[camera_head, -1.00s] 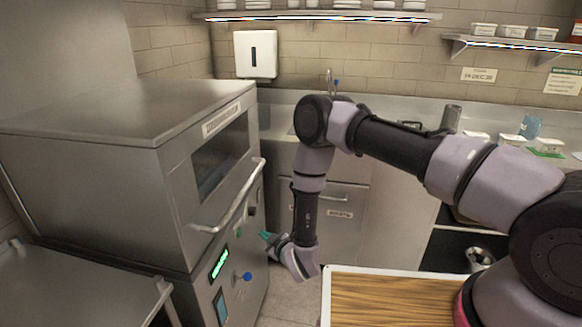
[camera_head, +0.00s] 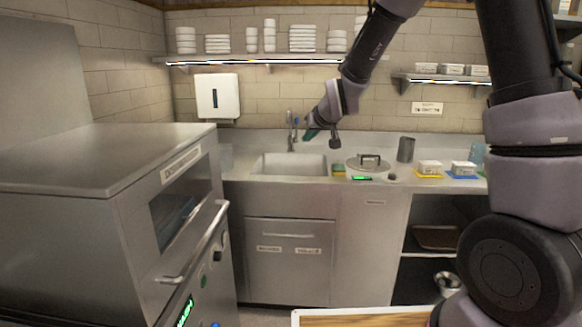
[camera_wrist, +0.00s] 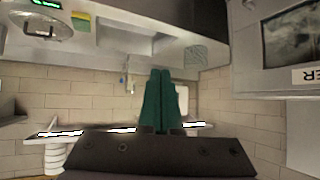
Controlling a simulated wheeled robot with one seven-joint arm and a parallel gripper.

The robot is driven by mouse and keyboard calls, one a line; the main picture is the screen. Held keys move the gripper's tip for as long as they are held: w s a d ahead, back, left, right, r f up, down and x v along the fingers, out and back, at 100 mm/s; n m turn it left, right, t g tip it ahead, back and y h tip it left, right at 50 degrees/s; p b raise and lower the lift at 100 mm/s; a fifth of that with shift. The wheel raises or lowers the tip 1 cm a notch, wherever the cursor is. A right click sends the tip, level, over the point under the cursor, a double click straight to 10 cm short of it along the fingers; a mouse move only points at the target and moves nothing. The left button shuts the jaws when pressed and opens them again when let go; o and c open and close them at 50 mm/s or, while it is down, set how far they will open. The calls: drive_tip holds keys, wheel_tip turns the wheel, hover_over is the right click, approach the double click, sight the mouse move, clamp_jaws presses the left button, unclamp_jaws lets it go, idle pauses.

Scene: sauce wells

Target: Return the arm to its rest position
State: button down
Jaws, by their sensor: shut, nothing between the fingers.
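My arm rises on the right side of the head view, with its forearm hanging down from the top of the picture. My gripper (camera_head: 309,135) is at the end of it, in front of the back wall and above the sink counter, pointing down and left. Its green fingers lie together, with nothing between them. In the wrist view the fingers of my gripper (camera_wrist: 160,75) are side by side and closed, and that picture looks turned upside down. The gripper appears clear of the surfaces around it.
A shelf (camera_head: 270,60) crosses the wall. A wooden board (camera_head: 370,320) is at the bottom.

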drive_tip(key=s+d+r+m+h, duration=0.1)
drive_tip(key=s+d+r+m, duration=0.1)
drive_tip(key=s+d+r, duration=0.65)
drive_tip(key=s+d+r+m+g, duration=0.1)
drive_tip(key=s+d, duration=0.4)
drive_tip(key=s, duration=0.6)
drive_tip(key=s+d+r+m+g, duration=0.1)
drive_tip(key=s+d+r+m, duration=0.3)
drive_tip(key=s, duration=0.8)
drive_tip(key=shift+s+d+m+g+h, duration=0.15)
drive_tip(key=shift+d+m+g+h, duration=0.2)
drive_tip(key=shift+d, duration=0.6)
drive_tip(key=shift+d, duration=0.1)
